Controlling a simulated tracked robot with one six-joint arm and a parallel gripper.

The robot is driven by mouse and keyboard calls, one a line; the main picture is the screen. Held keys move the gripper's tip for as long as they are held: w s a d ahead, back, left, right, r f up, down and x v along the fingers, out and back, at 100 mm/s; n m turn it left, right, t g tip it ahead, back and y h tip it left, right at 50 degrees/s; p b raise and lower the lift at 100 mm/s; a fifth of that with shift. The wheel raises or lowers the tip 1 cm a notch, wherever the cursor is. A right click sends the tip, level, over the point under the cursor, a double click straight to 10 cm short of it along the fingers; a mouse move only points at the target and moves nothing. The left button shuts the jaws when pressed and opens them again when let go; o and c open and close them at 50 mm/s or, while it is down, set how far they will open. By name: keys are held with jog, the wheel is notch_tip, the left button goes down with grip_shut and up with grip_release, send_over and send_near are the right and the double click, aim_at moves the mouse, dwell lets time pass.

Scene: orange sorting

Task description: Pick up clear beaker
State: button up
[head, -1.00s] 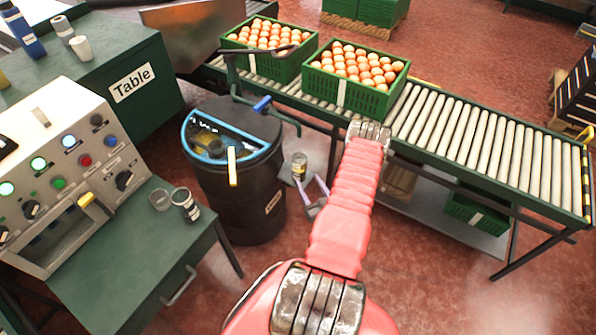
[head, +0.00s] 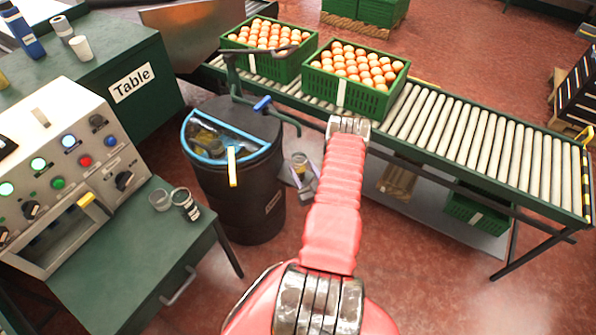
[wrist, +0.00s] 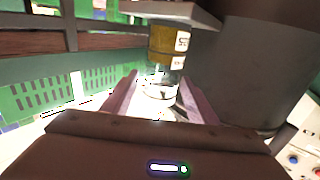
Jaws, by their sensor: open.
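A clear beaker (head: 300,161) with yellow-brown contents and a white label stands on a small grey ledge beside the black barrel. In the wrist view, which appears upside down, the beaker (wrist: 167,62) shows against the grey plate (wrist: 180,12), with its clear end at the gap between my fingers. My gripper (head: 303,183) is open, with one finger on each side of this gap (wrist: 160,84). I cannot tell whether the fingers touch the glass.
The black barrel (head: 232,190) with a blue rim is close on the gripper's left. The roller conveyor (head: 470,130) carries two green crates (head: 352,95) of oranges behind it. A control panel (head: 75,150) stands at the left. Red floor is clear at the lower right.

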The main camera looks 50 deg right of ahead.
aim_at(297, 159)
jog(key=shift+x, duration=0.95)
jog(key=shift+x, duration=2.6)
jog(key=shift+a, duration=0.1)
jog(key=c, duration=1)
